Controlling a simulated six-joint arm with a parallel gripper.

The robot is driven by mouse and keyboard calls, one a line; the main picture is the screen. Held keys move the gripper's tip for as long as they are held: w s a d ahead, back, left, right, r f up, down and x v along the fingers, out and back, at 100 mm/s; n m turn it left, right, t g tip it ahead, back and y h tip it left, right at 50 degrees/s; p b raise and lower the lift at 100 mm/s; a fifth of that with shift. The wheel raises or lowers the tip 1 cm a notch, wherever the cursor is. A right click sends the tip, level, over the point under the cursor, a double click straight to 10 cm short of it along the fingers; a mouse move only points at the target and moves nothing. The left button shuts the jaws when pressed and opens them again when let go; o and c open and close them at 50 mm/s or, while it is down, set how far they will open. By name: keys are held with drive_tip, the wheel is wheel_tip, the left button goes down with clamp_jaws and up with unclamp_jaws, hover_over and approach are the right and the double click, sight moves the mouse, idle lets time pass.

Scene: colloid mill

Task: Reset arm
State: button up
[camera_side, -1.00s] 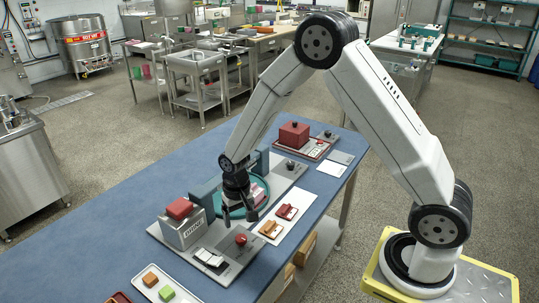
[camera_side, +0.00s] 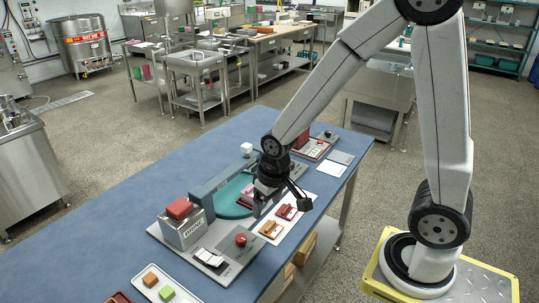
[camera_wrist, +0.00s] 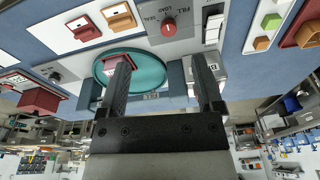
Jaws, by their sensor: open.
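My gripper (camera_side: 299,197) is open, with two dark fingers apart and nothing seen between them in the wrist view (camera_wrist: 160,60). In the side view it hangs tilted above the right part of the mill's grey base, near the white tray. The colloid mill has a teal round plate (camera_side: 232,197), a grey block with a red top (camera_side: 180,208) and a red knob (camera_side: 241,239). The teal plate also shows in the wrist view (camera_wrist: 148,74), partly behind the left finger. The red knob shows there too (camera_wrist: 168,27).
A white tray (camera_side: 271,239) holds orange and red pieces. Another tray with orange and green blocks (camera_side: 167,293) lies at the front. A white cube (camera_side: 246,148) stands behind the teal plate. The blue table's left side is clear.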

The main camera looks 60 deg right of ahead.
drive_tip(key=shift+n+t, duration=0.4)
drive_tip(key=shift+n, duration=0.3)
drive_tip(key=shift+s+r, duration=0.3)
drive_tip(key=shift+s, duration=0.5)
drive_tip(key=shift+s+r, duration=0.35)
drive_tip(key=shift+s, duration=0.5)
drive_tip(key=shift+s+r, duration=0.3)
drive_tip(key=shift+s, duration=0.5)
